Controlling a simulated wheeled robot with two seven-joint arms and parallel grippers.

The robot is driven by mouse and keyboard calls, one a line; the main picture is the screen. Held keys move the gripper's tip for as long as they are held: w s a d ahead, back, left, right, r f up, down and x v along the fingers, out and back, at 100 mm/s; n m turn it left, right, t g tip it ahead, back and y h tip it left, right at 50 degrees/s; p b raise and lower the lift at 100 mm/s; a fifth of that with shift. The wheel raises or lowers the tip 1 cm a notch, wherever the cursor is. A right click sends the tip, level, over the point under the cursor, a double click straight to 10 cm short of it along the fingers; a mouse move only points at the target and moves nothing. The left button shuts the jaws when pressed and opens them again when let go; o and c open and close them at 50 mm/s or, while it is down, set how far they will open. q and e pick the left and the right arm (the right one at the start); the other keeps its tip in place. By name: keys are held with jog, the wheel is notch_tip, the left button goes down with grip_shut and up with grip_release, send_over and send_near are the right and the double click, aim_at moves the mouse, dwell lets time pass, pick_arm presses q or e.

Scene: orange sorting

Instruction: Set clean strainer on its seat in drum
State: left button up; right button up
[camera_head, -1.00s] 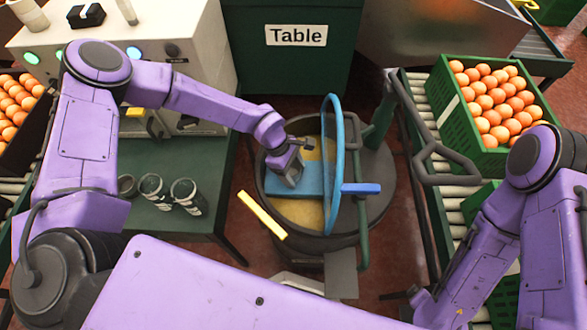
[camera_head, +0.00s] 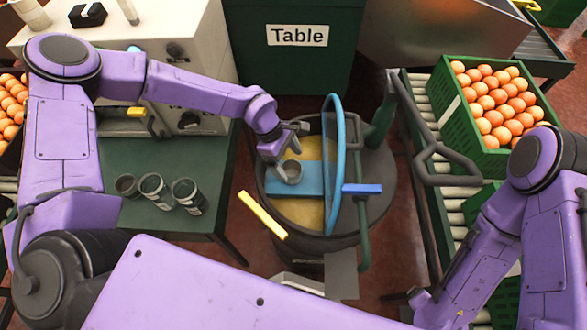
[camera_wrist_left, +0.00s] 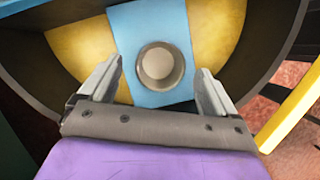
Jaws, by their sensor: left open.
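The strainer, a small grey round cup (camera_head: 292,172), sits on the blue bar (camera_head: 312,178) across the drum (camera_head: 277,212). In the left wrist view the cup (camera_wrist_left: 158,65) looks upright, with a pale inside, near the middle of the bar. I cannot tell how closely it fits a seat, as its base is hidden. My left gripper (camera_head: 290,150) is open just beside and above the cup. In the left wrist view its two fingers (camera_wrist_left: 157,78) stand apart on either side of the cup, with gaps.
A blue hoop (camera_head: 332,165) stands upright over the drum, with a blue handle (camera_head: 361,189). A yellow bar (camera_head: 262,215) lies at the drum's left. Several dark cups (camera_head: 157,190) stand on the green table (camera_head: 150,225). A green crate (camera_head: 470,130) of oranges is at right.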

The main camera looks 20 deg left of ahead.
pick_arm(q)
jog(key=v, duration=0.6)
jog(key=shift+r, duration=0.4)
